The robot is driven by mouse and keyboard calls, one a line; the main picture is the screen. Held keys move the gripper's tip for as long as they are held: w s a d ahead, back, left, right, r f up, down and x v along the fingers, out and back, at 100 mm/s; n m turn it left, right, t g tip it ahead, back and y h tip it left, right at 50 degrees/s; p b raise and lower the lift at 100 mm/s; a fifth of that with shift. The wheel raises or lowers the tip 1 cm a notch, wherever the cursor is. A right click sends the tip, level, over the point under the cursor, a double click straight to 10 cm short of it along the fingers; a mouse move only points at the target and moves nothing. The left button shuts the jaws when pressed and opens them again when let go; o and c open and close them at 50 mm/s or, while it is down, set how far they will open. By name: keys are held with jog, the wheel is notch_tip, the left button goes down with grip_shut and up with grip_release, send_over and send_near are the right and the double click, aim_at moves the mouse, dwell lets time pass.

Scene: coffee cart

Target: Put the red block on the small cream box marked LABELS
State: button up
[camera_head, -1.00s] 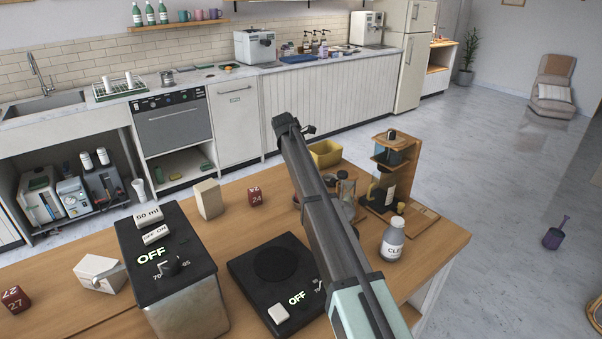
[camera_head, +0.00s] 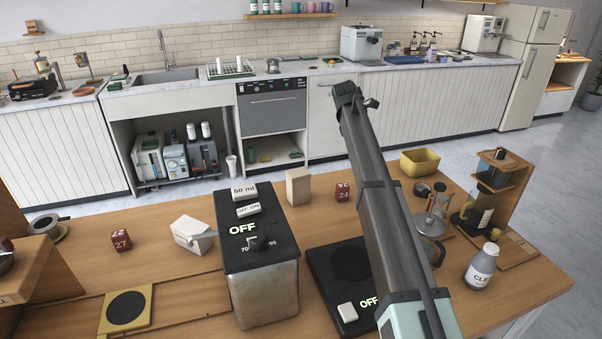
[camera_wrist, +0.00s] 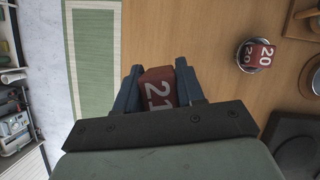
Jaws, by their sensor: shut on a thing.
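In the wrist view my gripper (camera_wrist: 157,68) is shut on a red block (camera_wrist: 158,92) with the number 21 on it. The block sits between the two blue fingers, with wooden surface showing beyond it. In the head view my arm crosses the right half of the table, and the gripper and held block cannot be made out. A small upright cream box (camera_head: 298,186) stands towards the back of the table. No LABELS marking is readable on it from here.
Other red numbered blocks stand on the table at left (camera_head: 120,240) and beside the cream box (camera_head: 342,191). Another, numbered 20 (camera_wrist: 260,54), is in a round metal container. A dark boxy appliance (camera_head: 257,240), a white container (camera_head: 191,233) and a coffee stand (camera_head: 497,190) are nearby.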

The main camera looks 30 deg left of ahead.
jog(key=s+a+r+n, duration=0.2)
jog(key=s+a+r, duration=0.4)
jog(key=s+a, duration=0.65)
jog(key=r, duration=0.2)
send_over(303, 170)
jog(key=s, duration=0.2)
jog(key=shift+m, duration=0.3)
jog(key=shift+w+a+f, duration=0.15)
jog(key=shift+f, duration=2.25)
jog(key=shift+w+a+f, duration=0.1)
jog(key=shift+w+f, duration=0.05)
jog(key=shift+f, duration=2.2)
jog(key=shift+f, duration=0.1)
jog(key=o, duration=1)
jog(key=shift+o, duration=0.2)
jog(key=v, duration=1.2)
jog(key=shift+s+d, duration=0.15)
jog(key=shift+d, duration=0.1)
